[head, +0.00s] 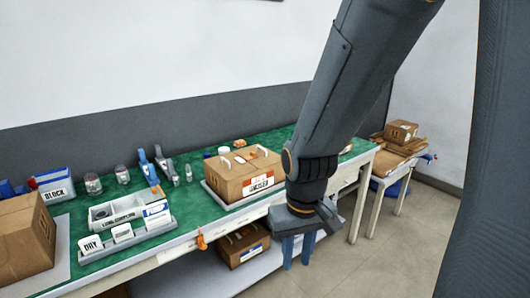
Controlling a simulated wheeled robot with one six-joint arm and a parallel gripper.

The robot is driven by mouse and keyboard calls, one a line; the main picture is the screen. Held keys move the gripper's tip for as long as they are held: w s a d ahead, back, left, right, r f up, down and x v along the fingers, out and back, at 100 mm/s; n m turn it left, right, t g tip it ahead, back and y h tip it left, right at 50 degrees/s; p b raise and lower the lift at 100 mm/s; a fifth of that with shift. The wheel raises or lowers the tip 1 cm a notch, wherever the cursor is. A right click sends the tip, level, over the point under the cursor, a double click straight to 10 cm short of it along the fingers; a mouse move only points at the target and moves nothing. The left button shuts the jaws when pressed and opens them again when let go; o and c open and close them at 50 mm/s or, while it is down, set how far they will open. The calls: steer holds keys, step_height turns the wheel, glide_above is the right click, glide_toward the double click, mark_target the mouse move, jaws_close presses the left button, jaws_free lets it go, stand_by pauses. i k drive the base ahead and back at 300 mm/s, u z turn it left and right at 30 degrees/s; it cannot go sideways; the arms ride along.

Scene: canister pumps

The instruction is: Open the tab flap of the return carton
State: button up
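A brown carton (228,181) with a red and white label sits on a grey mat on the green bench top. Its top looks closed, with small white tabs or strips on it. I cannot read the label well enough to tell whether this is the return carton. My gripper (297,262) hangs in front of the bench, to the right of and lower than this carton. Its two blue fingers point down and stand apart with nothing between them. My arm covers the bench area just right of the carton.
A grey organiser (115,212) and small jars stand on the green bench (190,205). More cartons (401,131) lie on a side table. Floor at right is clear.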

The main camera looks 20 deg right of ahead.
mark_target(266, 158)
steer(key=z, duration=0.55)
steer(key=i, duration=1.3)
steer(key=u, duration=0.15)
